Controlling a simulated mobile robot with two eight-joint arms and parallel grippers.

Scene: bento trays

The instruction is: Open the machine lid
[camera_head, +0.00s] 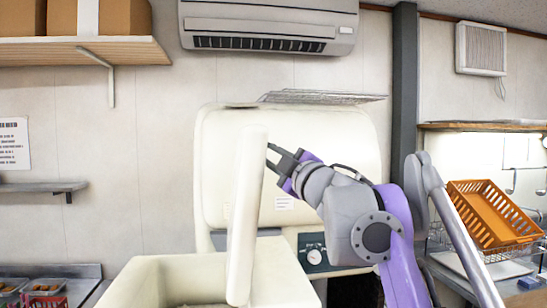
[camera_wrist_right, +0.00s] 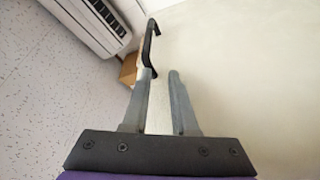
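The machine (camera_head: 215,170) is a large cream unit with a dial panel (camera_head: 312,252). In the head view, a thick cream slab that looks like its lid (camera_head: 247,215) stands nearly upright, edge-on, above an open cream tub (camera_head: 135,285). My right gripper (camera_head: 273,158) is at the slab's right side, near its upper part. In the wrist view its two grey fingers (camera_wrist_right: 161,75) are apart, with a cream surface behind them. A black handle (camera_wrist_right: 151,45) shows just beyond the left fingertip; contact is not clear. My left gripper is out of view.
A wire rack (camera_head: 322,97) lies on top of the machine, below an air conditioner (camera_head: 270,25). An orange basket (camera_head: 492,213) stands at the right. Shelves (camera_head: 85,52) are on the left wall, and food trays (camera_head: 45,287) sit at the lower left.

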